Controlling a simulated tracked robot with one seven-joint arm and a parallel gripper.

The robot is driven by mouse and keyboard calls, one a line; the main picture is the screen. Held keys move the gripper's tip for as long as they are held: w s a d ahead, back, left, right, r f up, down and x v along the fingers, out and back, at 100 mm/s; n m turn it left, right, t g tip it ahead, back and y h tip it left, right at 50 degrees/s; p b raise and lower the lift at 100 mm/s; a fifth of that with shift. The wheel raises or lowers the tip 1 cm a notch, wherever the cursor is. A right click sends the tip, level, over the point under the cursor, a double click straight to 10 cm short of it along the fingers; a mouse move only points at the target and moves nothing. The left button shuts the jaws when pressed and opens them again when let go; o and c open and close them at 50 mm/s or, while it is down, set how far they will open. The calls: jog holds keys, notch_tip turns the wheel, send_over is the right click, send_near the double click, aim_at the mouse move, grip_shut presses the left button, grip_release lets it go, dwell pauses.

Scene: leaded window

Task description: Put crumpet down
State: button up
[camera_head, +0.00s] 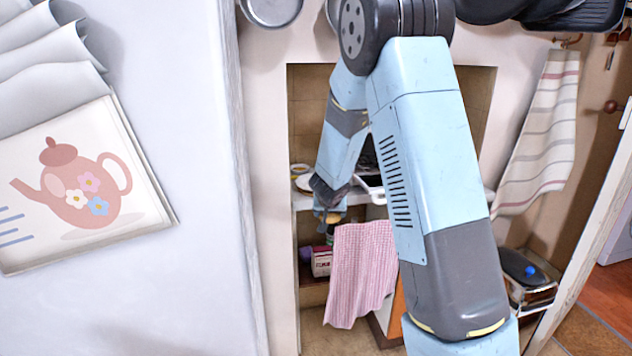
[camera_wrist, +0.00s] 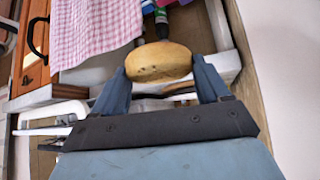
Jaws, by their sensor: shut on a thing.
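The crumpet (camera_wrist: 158,62) is a round, golden-brown piece with a few small dark holes. In the wrist view it is held between the two blue fingers of my gripper (camera_wrist: 160,76), one finger at each side. My gripper is shut on it. White shelf surfaces show behind and around the crumpet, but I cannot tell how far it is from them.
A pink checked cloth (camera_head: 362,272) hangs from the white shelf (camera_head: 303,201) in the alcove. A white-handled item (camera_wrist: 40,131) lies left of my gripper. A striped towel (camera_head: 545,135) hangs at right. A large white panel (camera_head: 170,290) fills the left.

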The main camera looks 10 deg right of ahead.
jog(key=shift+d, duration=0.2)
jog(key=shift+w+r, duration=0.1)
jog(key=shift+w+a+r+n+y, duration=0.15)
jog(key=shift+w+r+n, duration=0.1)
jog(key=shift+w+r, duration=0.45)
jog(key=shift+w+a+r+n+y, duration=0.15)
jog(key=shift+w+r+n, duration=0.1)
jog(key=shift+w+r, duration=0.4)
jog(key=w+d+r+n+y, duration=0.1)
jog(key=w+r+n+y, duration=0.15)
jog(key=r, duration=0.35)
jog(key=w+d+r+n+y, duration=0.1)
jog(key=w+d+r+n, duration=0.1)
jog(key=w+r, duration=0.3)
send_near(302, 181)
jog(key=d, duration=0.2)
jog(key=w+d, duration=0.1)
jog(key=d, duration=0.1)
jog(key=shift+w+d+f, duration=0.1)
jog(key=shift+w+f, duration=0.05)
jog(key=shift+w, duration=0.05)
jog(key=shift+x, duration=1.05)
jog(key=shift+d+f+h, duration=0.1)
jog(key=shift+f+h, duration=0.15)
jog(key=shift+f, duration=1.2)
